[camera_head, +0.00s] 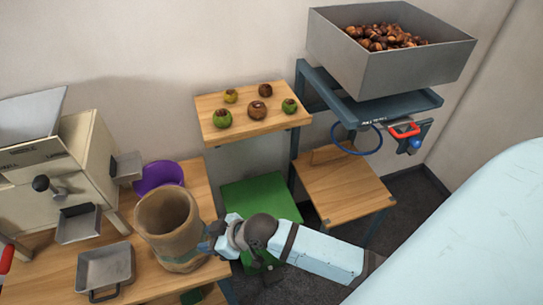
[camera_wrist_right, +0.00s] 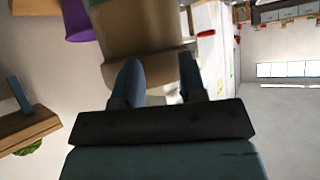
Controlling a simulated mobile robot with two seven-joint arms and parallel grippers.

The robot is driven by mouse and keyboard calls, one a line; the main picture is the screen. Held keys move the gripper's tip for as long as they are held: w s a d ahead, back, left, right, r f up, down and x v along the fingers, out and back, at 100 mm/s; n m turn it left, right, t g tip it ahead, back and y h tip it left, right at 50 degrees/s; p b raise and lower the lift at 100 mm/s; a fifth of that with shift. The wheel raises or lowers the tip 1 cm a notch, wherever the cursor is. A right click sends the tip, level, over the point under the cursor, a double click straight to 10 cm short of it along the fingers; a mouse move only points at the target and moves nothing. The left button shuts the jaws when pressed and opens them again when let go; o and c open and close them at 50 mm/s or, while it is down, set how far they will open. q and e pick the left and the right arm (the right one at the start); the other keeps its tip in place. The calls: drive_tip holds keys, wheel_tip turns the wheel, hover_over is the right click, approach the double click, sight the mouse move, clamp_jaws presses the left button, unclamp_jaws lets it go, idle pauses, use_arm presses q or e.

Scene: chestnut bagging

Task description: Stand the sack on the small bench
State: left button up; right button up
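The sack (camera_head: 167,222) is a tan, open-topped cylinder standing upright at the front edge of the left wooden table. It looks empty inside. My right gripper (camera_head: 203,247) is at the sack's lower right side, very close to it or touching. The contact itself is hidden. The small bench (camera_head: 340,187) is a low wooden top at the right, below a blue ring. My left gripper is out of view.
A purple bowl (camera_head: 158,175) stands behind the sack, and a metal tray (camera_head: 104,268) lies left of it. A metal hopper (camera_head: 385,70) of chestnuts hangs above the blue ring (camera_head: 357,139). A green platform (camera_head: 262,197) lies between table and bench.

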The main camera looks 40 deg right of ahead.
drive_tip(key=s+d+f+m+t+h, duration=0.3)
drive_tip(key=s+d+f+m+h, duration=0.1)
drive_tip(key=s+d+f, duration=0.4)
drive_tip(key=s+d+m, duration=0.1)
drive_tip(key=s+d, duration=0.1)
drive_tip(key=s, duration=0.2)
drive_tip(key=shift+s, duration=0.15)
idle(0.6)
